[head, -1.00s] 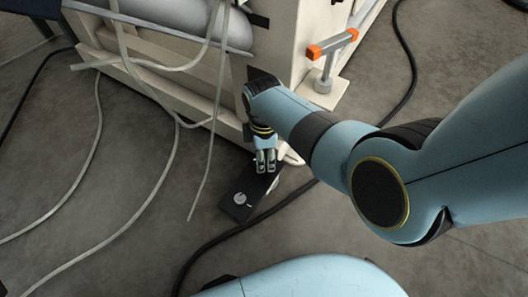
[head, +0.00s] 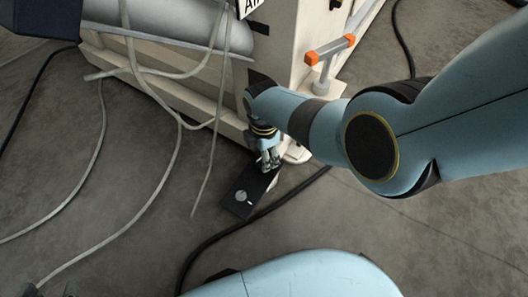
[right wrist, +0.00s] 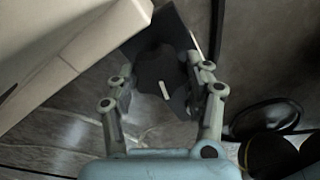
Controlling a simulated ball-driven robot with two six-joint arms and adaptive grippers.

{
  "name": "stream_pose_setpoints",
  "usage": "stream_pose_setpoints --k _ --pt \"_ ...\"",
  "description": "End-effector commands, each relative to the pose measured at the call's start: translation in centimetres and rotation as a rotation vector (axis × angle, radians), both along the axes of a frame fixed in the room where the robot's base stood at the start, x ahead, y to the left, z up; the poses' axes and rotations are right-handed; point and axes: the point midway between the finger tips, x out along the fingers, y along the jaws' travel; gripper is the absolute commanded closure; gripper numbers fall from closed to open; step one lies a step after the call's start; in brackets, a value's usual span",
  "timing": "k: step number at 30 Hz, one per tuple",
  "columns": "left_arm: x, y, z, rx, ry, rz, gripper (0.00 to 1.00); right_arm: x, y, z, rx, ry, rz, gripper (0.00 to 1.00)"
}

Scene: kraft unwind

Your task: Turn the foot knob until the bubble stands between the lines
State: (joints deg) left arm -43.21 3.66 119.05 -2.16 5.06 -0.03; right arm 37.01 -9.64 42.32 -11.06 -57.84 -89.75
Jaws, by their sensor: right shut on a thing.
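A dark flat plate (head: 236,204) lies on the floor by the machine's foot, with a small pale round dial (head: 241,196) on it. No bubble or lines can be made out. My right gripper (head: 268,161) reaches down at the plate's far end. In the right wrist view its fingers stand either side of a dark lobed foot knob (right wrist: 160,70) with a short white mark on top; the gripper is shut on it.
The cream machine frame (head: 180,103) stands close behind the plate. Pale hoses (head: 172,165) hang down in front of it at left. A black cable (head: 215,239) runs over the floor past the plate. An orange-ended clamp handle (head: 330,47) sticks out at upper right.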

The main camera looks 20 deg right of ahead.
Motion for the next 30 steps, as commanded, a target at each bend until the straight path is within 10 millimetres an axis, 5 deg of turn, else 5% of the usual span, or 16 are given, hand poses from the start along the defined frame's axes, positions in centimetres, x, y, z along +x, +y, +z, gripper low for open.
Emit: stream_pose_setpoints --k 3,4,6,23,30 --pt "0.0 0.0 0.0 0.000 -0.001 0.000 0.60 0.0 0.1 0.0 0.002 -0.001 -0.001 0.82" --pt "0.0 0.0 0.0 0.000 -0.001 0.000 0.60 0.0 0.1 0.0 0.002 0.000 -0.001 0.48" --pt "0.0 0.0 0.0 0.000 -0.001 0.000 0.60 0.0 0.1 0.0 0.002 0.000 -0.001 0.39" --pt "0.1 0.0 0.0 0.000 -0.003 0.000 0.60 0.0 0.0 -0.1 0.001 0.000 -0.012 0.39" --pt "-0.6 0.0 -2.1 0.000 0.024 0.000 0.60 -0.3 0.1 -0.6 0.001 0.004 -0.207 0.39"
